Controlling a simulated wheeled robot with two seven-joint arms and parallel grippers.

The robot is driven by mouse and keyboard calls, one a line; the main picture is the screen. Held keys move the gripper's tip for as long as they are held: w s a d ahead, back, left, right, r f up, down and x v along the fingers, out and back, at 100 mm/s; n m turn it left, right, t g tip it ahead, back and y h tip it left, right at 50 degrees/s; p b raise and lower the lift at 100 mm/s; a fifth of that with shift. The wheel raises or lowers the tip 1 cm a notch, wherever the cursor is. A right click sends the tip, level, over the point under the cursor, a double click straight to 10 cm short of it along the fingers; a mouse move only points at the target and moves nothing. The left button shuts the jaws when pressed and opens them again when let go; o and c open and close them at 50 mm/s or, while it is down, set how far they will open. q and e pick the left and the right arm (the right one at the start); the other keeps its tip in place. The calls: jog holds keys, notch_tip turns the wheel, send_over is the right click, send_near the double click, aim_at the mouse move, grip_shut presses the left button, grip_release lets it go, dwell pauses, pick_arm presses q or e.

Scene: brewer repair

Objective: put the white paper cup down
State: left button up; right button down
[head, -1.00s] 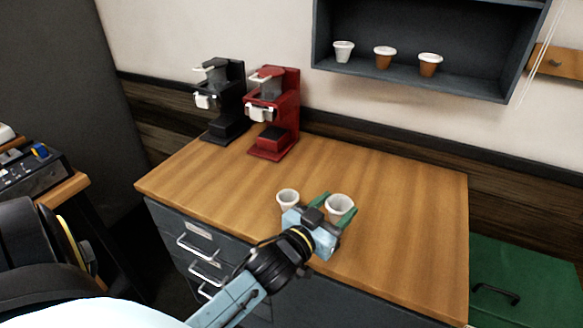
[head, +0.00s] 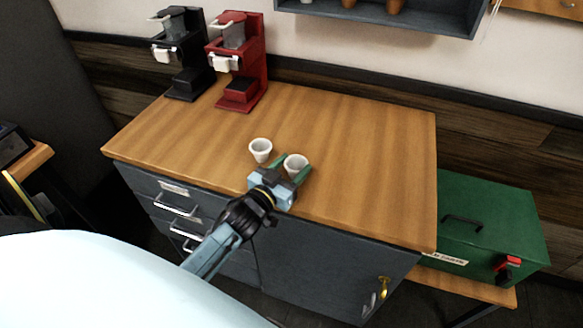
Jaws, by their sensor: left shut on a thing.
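Two white paper cups show in the head view, near the front edge of the wooden counter (head: 350,140). One white paper cup (head: 296,164) is between the green fingers of my left gripper (head: 291,171), which is shut on it. The cup is upright; I cannot tell whether its base touches the counter, because the gripper hides its lower part. The other white cup (head: 260,150) stands upright on the counter just left of the gripper, apart from the held cup. My right gripper is not in view.
A black brewer (head: 183,60) and a red brewer (head: 238,65) stand at the counter's back left. A green box (head: 495,225) sits lower on the right. A dark wall shelf (head: 400,14) hangs behind. The counter's middle and right are clear.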

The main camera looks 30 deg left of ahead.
pick_arm(q)
jog(key=shift+f, duration=0.15)
jog(key=o, duration=0.9)
jog(key=shift+o, duration=0.2)
jog(key=shift+s+r, duration=0.15)
jog(key=shift+r, duration=0.05)
jog(key=s, duration=1.1)
jog(key=shift+s+a, duration=0.2)
jog(key=shift+s, duration=0.2)
